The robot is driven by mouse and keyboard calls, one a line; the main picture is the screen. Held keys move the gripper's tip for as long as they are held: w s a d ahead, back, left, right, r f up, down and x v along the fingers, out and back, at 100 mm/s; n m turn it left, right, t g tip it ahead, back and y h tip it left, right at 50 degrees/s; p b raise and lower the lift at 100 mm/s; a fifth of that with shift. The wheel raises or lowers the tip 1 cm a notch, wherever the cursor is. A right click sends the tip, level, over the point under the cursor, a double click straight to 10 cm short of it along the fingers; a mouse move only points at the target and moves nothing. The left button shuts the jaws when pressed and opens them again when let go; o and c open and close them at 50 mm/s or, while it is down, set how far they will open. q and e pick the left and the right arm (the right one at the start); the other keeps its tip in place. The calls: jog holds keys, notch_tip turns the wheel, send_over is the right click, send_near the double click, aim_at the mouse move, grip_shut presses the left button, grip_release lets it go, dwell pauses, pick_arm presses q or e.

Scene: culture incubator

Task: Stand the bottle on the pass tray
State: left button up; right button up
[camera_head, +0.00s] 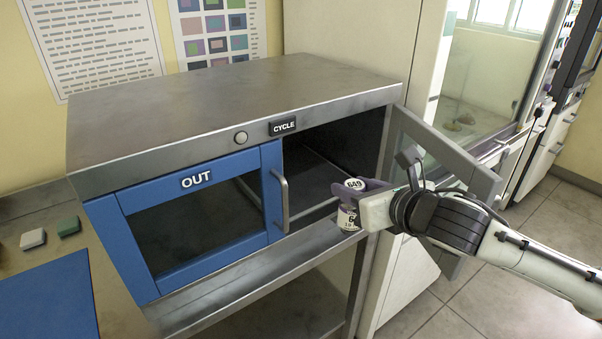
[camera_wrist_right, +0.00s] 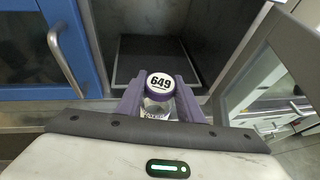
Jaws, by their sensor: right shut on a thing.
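The bottle (camera_head: 347,216) has a white cap top marked 649 with a purple rim, and a printed label. It is upright in my right gripper (camera_head: 352,198), which is shut on it in front of the open right compartment. In the right wrist view the bottle (camera_wrist_right: 160,85) sits between the two purple fingers, and its lower part is hidden. A dark flat tray with a thin pale rim (camera_wrist_right: 128,74) lies inside the compartment, beyond the bottle; I cannot tell for sure that it is the pass tray. My left gripper is not in view.
The cabinet (camera_head: 230,95) has a shut blue OUT door (camera_head: 195,225) on the left and an open grey-framed glass door (camera_head: 440,150) on the right, close to my right arm. A blue mat (camera_head: 45,300) and two small blocks lie at the left.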

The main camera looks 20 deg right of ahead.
jog(key=r+b+x, duration=0.1)
jog(key=x, duration=0.5)
jog(key=w+r+x, duration=0.1)
jog(key=x, duration=0.5)
jog(key=r+b+x, duration=0.1)
jog(key=x, duration=0.4)
jog(key=shift+w+a+r+b, duration=0.1)
jog(key=shift+w+a+b, duration=0.15)
jog(key=shift+w, duration=0.4)
jog(key=shift+r, duration=0.15)
jog(key=shift+d, duration=0.1)
jog(key=o, duration=1.1)
